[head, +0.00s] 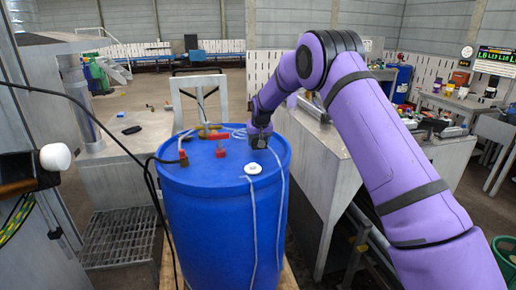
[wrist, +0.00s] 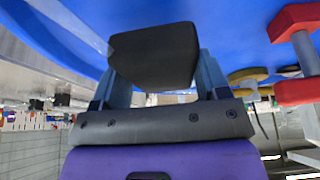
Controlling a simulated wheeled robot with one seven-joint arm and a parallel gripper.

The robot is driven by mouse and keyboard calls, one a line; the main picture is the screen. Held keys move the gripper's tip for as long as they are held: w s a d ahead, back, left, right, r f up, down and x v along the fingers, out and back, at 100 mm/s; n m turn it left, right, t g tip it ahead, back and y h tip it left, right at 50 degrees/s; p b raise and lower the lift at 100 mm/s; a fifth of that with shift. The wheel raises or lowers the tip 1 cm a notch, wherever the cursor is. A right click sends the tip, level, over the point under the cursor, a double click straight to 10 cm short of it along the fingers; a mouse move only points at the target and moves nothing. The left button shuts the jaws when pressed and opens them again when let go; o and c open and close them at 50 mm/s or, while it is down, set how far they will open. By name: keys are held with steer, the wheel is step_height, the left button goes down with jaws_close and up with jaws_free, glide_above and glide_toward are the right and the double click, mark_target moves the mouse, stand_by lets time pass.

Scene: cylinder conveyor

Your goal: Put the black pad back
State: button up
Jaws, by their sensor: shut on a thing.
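The black pad (wrist: 153,55) is a dark block between the two blue-grey fingers of my gripper (wrist: 160,76) in the wrist view. The gripper is shut on it. In the head view my gripper (head: 259,138) is over the right part of the blue barrel's top (head: 215,215), near its back rim. It points down there, just behind a white round cap (head: 253,169). The pad is small and dark in the head view, and I cannot tell whether it touches the barrel top.
Red valve fittings (head: 221,151) and thin hoses stand on the barrel top, left of my gripper. A grey table (head: 120,148) with a small black object (head: 131,130) is at left. A grey metal machine (head: 320,160) stands close at right. A black cable hangs at left.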

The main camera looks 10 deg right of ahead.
steer(key=shift+w+f, duration=0.25)
steer(key=shift+f, duration=1.5)
steer(key=shift+f, duration=0.15)
steer(key=o, duration=0.9)
